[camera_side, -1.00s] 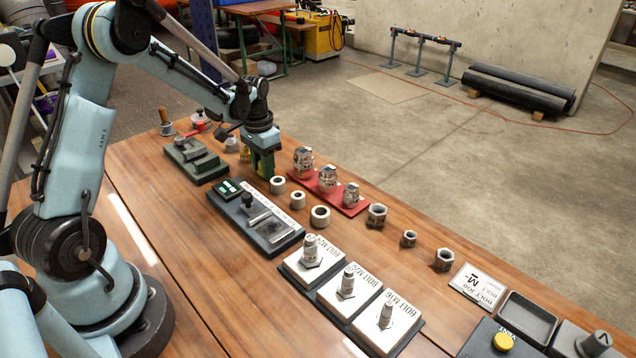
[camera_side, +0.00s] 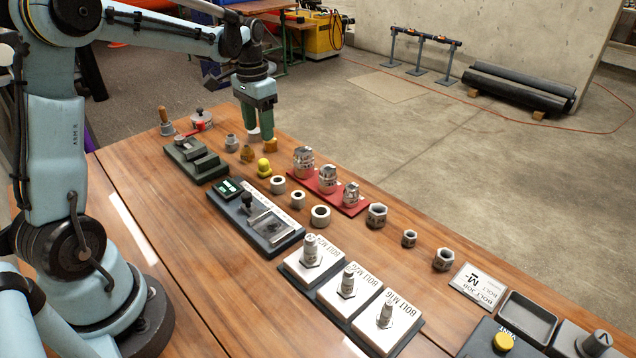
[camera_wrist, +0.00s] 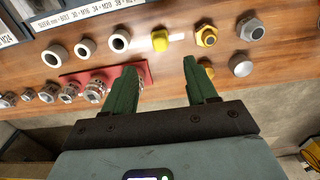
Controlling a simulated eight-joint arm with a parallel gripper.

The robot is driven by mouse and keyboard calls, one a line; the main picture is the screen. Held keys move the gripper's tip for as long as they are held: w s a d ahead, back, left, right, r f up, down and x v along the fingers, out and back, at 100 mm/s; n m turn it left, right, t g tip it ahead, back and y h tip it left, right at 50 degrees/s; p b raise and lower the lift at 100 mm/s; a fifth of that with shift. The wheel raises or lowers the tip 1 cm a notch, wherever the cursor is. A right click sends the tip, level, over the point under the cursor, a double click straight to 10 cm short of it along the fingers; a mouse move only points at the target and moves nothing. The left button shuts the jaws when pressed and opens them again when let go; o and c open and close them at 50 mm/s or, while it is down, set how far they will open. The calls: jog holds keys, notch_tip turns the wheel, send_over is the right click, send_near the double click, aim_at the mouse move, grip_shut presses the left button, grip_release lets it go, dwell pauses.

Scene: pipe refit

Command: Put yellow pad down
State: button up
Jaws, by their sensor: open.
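The yellow pad (camera_side: 263,168), a small bright yellow piece with a rounded top, stands on the wooden table (camera_side: 170,235) just left of the white rings. It also shows in the wrist view (camera_wrist: 160,40), beyond and between my fingertips and apart from them. My gripper (camera_side: 264,128), with green fingers, is above the far edge of the table, behind and higher than the pad. In the wrist view its fingers (camera_wrist: 160,66) are spread wide with nothing between them.
A brass hex fitting (camera_side: 246,154) and a grey fitting (camera_side: 231,143) stand left of the pad. An orange-brass piece (camera_side: 270,146) and a white dome (camera_side: 253,134) are near my fingers. A red plate (camera_side: 345,204) with several fittings lies right. White rings (camera_side: 278,185) stand close by.

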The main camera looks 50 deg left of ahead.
jog(key=s+d+r+t, duration=0.1)
jog(key=s+d+t, duration=0.2)
jog(key=s+d, duration=0.2)
jog(key=s+d+r+t, duration=0.1)
jog(key=s+d+t, duration=0.3)
jog(key=d, duration=0.8)
jog(key=shift+s+d+r, duration=0.25)
jog(key=shift+s+r, duration=0.1)
jog(key=shift+s, duration=0.9)
